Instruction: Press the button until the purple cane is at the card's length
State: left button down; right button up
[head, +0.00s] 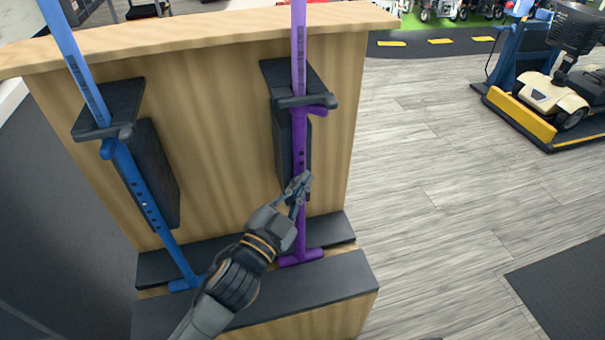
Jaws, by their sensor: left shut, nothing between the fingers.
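The purple cane (299,226) stands upright in a black holder at the right of a wooden stand. A row of dark holes shows along its lower shaft, and its foot rests on the black ledge. My left gripper (301,182) is shut and empty, its fingertips at the purple shaft just below the holes. I cannot tell if they touch it. The button is not clearly visible; the fingers may hide it. A blue cane (150,205) stands tilted in a second holder at the left. No card can be made out. My right gripper is not in view.
The wooden stand (215,100) has a black step (330,285) at its base. Open grey plank floor (430,170) lies to the right. A beige scooter (550,92) stands on a yellow-edged platform at the upper right. A dark mat (570,285) lies lower right.

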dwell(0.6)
pick_arm(q)
jog(key=shift+s+d, duration=0.3)
jog(key=shift+s, duration=0.65)
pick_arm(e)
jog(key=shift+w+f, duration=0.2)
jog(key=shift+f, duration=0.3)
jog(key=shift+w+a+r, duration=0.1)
pick_arm(q)
jog(key=s, duration=0.1)
jog(key=s+d, duration=0.1)
jog(key=s, duration=0.2)
jog(key=shift+s+d, duration=0.3)
jog(key=shift+s, duration=0.1)
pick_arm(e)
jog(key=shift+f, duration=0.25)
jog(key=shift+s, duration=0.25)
